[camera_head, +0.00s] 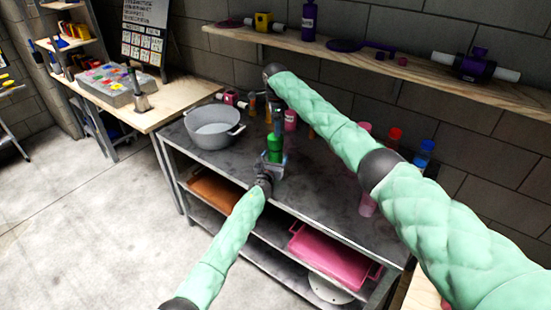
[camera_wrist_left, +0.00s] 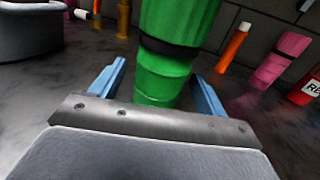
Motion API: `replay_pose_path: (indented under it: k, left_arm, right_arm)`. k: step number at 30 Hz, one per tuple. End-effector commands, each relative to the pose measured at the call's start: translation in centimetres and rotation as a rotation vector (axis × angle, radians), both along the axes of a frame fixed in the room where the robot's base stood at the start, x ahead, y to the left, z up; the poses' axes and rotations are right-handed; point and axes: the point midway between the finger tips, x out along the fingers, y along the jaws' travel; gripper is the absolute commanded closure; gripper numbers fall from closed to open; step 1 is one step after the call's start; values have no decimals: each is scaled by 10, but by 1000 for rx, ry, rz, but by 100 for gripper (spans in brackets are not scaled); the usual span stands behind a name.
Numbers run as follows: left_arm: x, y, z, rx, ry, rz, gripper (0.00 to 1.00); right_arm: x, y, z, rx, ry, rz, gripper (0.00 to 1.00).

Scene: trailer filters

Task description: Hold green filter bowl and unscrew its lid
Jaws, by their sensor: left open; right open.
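The green filter bowl (camera_head: 274,148) stands upright on the dark metal table (camera_head: 325,190). It fills the middle of the left wrist view (camera_wrist_left: 165,75), with a black band around it; its top is cut off there. My left gripper (camera_head: 273,165) is low at the bowl, its two blue fingers (camera_wrist_left: 155,90) apart on either side of it, with visible gaps. My right gripper (camera_head: 276,115) is above the bowl, pointing down near its top. It is small and dark here; whether it touches the lid cannot be told.
A grey pot (camera_head: 213,127) stands left of the bowl. Pink and orange cylinders stand behind it, and red (camera_head: 394,138) and blue-topped (camera_head: 424,152) ones to the right, partly behind my right arm. A wooden shelf (camera_head: 400,68) runs above.

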Motion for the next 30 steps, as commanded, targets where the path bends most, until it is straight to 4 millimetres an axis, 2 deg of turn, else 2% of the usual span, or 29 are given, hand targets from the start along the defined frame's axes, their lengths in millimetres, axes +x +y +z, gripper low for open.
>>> replay_pose_path:
  k: [9,22,30]
  left_arm:
    - [13,-4,0,0,1,-1,25]
    - [15,-5,0,-1,1,-1,25]
    - [15,-5,0,-1,1,-1,78]
  right_arm:
    - [0,0,0,0,0,0,26]
    - [0,0,0,0,0,1,26]
    - [0,0,0,0,0,1,26]
